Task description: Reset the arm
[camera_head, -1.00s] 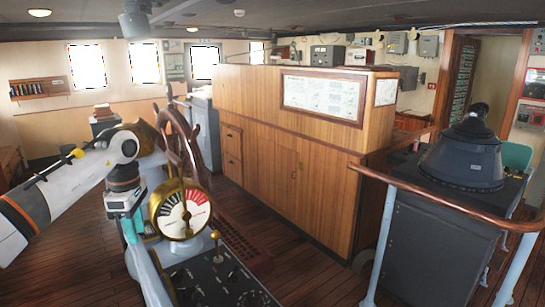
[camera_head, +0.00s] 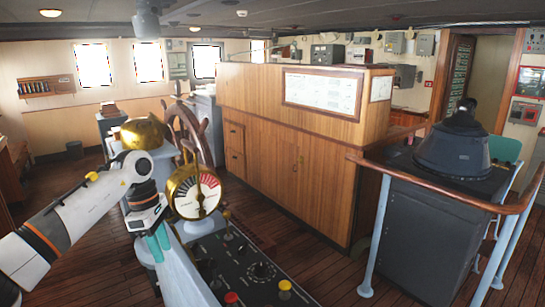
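My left arm (camera_head: 85,215), white with orange bands, reaches in from the left edge and bends downward at its white joint. My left gripper (camera_head: 158,246), with teal fingers, points down at the near left side of the control console (camera_head: 262,245). It is left of and below the brass engine telegraph (camera_head: 195,192). No held object shows between the fingers, but their gap is too small to judge. Whether the fingertips touch the console cannot be told. My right arm and gripper are not in view.
A wooden ship's wheel (camera_head: 190,130) and a brass dome (camera_head: 143,133) stand behind the arm. A wooden cabinet (camera_head: 265,150) fills the middle. A wooden handrail (camera_head: 450,192) and a dark instrument stand (camera_head: 425,225) are at right. Bare plank floor (camera_head: 330,270) lies between.

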